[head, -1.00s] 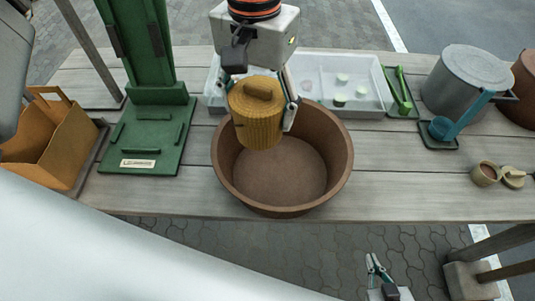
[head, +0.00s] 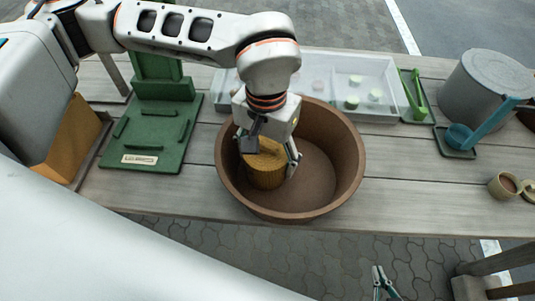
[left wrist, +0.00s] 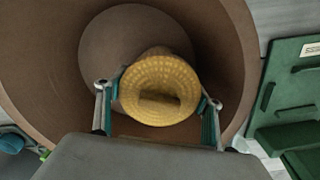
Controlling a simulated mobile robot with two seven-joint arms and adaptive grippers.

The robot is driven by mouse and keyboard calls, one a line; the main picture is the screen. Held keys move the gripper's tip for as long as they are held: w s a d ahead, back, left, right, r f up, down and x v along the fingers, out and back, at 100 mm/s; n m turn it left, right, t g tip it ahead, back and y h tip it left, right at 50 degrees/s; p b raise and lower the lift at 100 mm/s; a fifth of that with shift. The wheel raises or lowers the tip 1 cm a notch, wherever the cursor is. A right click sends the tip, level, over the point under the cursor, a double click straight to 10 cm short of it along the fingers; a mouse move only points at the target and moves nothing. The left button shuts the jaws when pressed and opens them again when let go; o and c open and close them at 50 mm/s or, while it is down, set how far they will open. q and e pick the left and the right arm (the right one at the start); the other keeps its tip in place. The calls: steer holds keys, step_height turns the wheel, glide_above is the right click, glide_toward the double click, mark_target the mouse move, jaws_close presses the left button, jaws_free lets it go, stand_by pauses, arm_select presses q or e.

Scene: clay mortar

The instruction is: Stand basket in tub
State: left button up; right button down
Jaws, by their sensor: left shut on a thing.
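The basket (head: 264,168) is a round yellow woven one with a lid and a bar handle on top. It also shows in the left wrist view (left wrist: 160,88), seen from above. My left gripper (head: 268,160) is shut on it, with one finger on each side. The basket is inside the wide brown clay tub (head: 345,185), in its left part. It looks upright; whether its base touches the tub floor is hidden. The tub's inside wall also shows in the left wrist view (left wrist: 40,60). My right gripper (head: 380,280) is low at the bottom edge, away from the tub, with nothing visible in it.
A green stand (head: 150,140) is left of the tub, with an orange-brown box (head: 70,140) beyond it. A white tray (head: 392,98) with small pieces lies behind. Green tongs (head: 416,95), a grey pot (head: 480,85), a blue ladle (head: 468,136) and a small cup (head: 503,186) are right.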

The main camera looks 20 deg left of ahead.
steer(key=shift+w+r, duration=0.15)
steer(key=shift+r, duration=0.05)
arm_select(q)
steer(key=o, duration=1)
steer(key=shift+f, duration=0.1)
steer(key=shift+c, duration=0.2)
arm_select(e)
steer(key=shift+w+r, duration=0.1)
arm_select(q)
steer(key=shift+r, duration=0.2)
step_height(320, 180, up, 11)
steer(key=shift+r+p, duration=0.1)
steer(key=shift+p, duration=0.75)
steer(key=shift+r, duration=0.4)
arm_select(e)
steer(key=shift+a+r, duration=0.1)
steer(key=shift+r, duration=0.25)
